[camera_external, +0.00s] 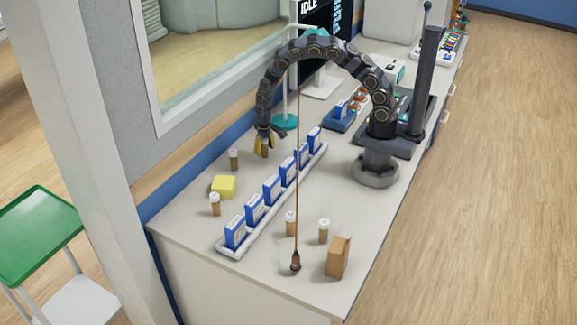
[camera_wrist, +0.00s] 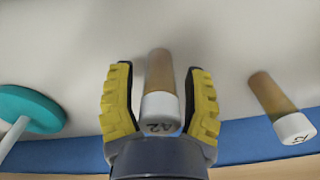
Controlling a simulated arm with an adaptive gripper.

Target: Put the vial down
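A brown vial with a white cap marked "A2" (camera_wrist: 160,100) is between the yellow fingers of my gripper (camera_wrist: 160,95) in the wrist view. Narrow gaps show between the vial and both fingers, so the gripper looks open around it. In the external view my gripper (camera_external: 264,138) is low over the counter's far side, around the vial (camera_external: 264,151). The vial looks upright and at counter level, but its contact with the counter cannot be made out.
Another capped vial (camera_wrist: 280,108) stands to the right in the wrist view. A teal round base (camera_wrist: 32,108) is at left. On the counter (camera_external: 190,232) are a yellow block (camera_external: 223,186), a white rack of blue boxes (camera_external: 271,190), several vials and a brown box (camera_external: 338,257).

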